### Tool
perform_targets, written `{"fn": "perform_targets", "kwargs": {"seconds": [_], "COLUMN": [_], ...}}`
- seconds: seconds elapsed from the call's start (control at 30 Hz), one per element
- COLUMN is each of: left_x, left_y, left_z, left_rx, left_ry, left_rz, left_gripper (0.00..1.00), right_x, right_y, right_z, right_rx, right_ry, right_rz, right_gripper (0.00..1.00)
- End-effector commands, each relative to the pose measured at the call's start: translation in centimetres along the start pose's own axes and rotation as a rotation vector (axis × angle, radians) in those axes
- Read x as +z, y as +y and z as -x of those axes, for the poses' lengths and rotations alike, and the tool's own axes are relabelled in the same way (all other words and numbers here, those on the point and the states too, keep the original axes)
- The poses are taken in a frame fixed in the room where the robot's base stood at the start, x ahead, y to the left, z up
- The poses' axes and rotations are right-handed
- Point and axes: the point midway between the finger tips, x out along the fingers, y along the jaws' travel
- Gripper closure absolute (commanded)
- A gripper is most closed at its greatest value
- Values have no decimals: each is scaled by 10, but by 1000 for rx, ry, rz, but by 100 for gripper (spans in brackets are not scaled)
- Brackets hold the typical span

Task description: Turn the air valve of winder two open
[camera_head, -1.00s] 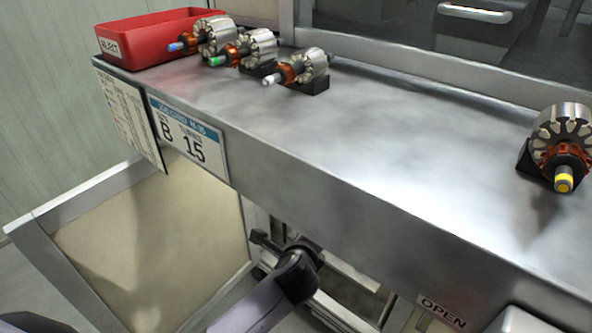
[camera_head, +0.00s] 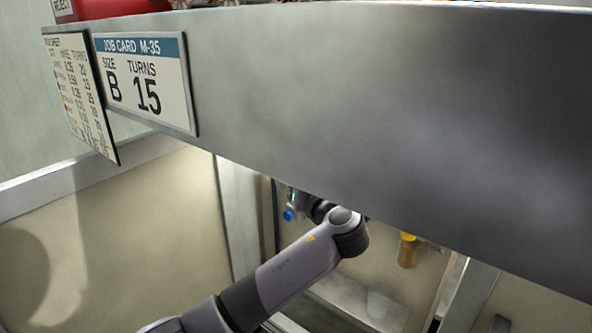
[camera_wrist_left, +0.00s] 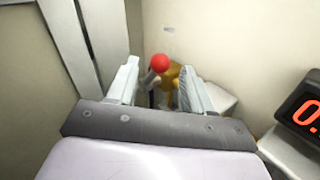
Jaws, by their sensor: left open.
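In the left wrist view a red ball knob (camera_wrist_left: 159,63) sits on a short grey lever in front of a yellow valve body (camera_wrist_left: 173,82). My left gripper (camera_wrist_left: 160,68) is open, with one pale finger on each side of the knob and lever in the picture. I cannot tell how far the knob lies beyond the fingertips; no contact shows. In the head view my left arm reaches under the bench, and its gripper is mostly hidden behind the arm and bench edge. Nothing visible labels the winder's number. My right gripper is out of view.
The bench front (camera_head: 330,110) overhangs my left arm and carries a job card (camera_head: 147,82). Under it hang a blue-tipped part (camera_head: 289,213) and an amber part (camera_head: 408,250). A red-digit display (camera_wrist_left: 302,115) stands at the right in the wrist view.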

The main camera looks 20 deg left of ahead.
Motion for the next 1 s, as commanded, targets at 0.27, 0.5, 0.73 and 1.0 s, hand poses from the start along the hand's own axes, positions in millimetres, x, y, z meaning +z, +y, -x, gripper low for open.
{"fn": "perform_targets", "kwargs": {"seconds": [0.27,0.5,0.73,1.0], "left_x": [-2,-1,-1,-1], "left_y": [0,0,0,-1], "left_z": [-36,-42,-42,-41], "left_rx": [0,-2,-2,1], "left_ry": [0,1,2,-9], "left_rz": [1,2,2,-8], "left_gripper": [49,49,82,100], "right_x": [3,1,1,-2], "right_y": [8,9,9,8], "right_z": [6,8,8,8], "right_rx": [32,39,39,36], "right_ry": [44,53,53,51], "right_rz": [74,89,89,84], "right_gripper": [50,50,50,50]}}
